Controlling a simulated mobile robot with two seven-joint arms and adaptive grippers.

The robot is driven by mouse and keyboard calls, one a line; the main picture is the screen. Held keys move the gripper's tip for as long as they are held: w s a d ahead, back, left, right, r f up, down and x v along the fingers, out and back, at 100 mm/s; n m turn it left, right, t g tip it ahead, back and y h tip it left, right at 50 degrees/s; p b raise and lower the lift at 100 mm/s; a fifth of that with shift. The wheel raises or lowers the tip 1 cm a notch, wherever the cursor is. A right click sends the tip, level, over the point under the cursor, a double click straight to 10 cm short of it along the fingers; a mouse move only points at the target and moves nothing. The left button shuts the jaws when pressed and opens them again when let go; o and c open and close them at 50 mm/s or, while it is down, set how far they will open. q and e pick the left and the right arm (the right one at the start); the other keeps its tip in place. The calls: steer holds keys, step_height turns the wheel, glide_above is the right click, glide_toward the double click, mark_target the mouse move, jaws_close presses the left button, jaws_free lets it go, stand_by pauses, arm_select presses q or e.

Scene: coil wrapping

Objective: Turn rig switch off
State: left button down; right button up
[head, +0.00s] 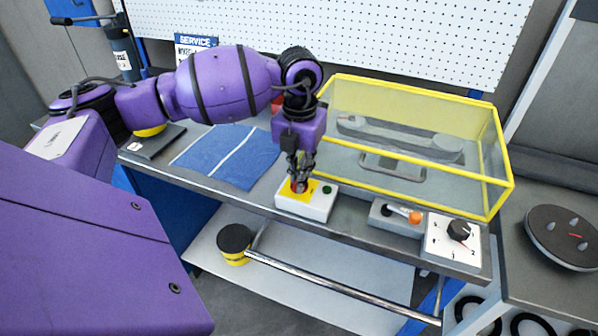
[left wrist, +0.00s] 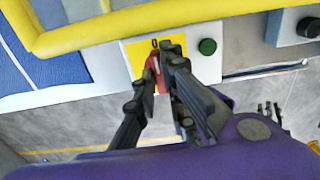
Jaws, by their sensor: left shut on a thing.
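The rig switch is a white box (head: 318,211) with a yellow plate (head: 285,190), a green button (head: 327,190) and a red knob, on the bench's front edge. My left gripper (head: 299,180) points down onto the yellow plate, with its fingers closed around the red knob. In the left wrist view the red knob (left wrist: 151,78) shows between the fingertips, partly hidden by them. A "0" mark (left wrist: 154,44) is visible on the plate just beyond the fingertips. The green button also shows there (left wrist: 208,46), to the right and apart from the fingers. My right gripper is out of view.
A yellow-framed clear guard (head: 420,195) covers the rig right behind the switch. An orange-tipped lever (head: 412,216) and a dial box (head: 459,240) stand to the right. A blue towel (head: 235,160) lies to the left. A pegboard (head: 330,35) backs the bench.

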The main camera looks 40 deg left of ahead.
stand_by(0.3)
arm_select(q)
steer(key=c, duration=1.8)
jaws_free()
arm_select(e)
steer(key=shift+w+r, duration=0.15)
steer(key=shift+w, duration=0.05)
arm_select(q)
steer(key=shift+r, duration=0.15)
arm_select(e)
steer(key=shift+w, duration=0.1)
arm_select(q)
step_height(320, 180, up, 12)
steer(key=shift+f, duration=0.1)
steer(key=shift+f, duration=0.1)
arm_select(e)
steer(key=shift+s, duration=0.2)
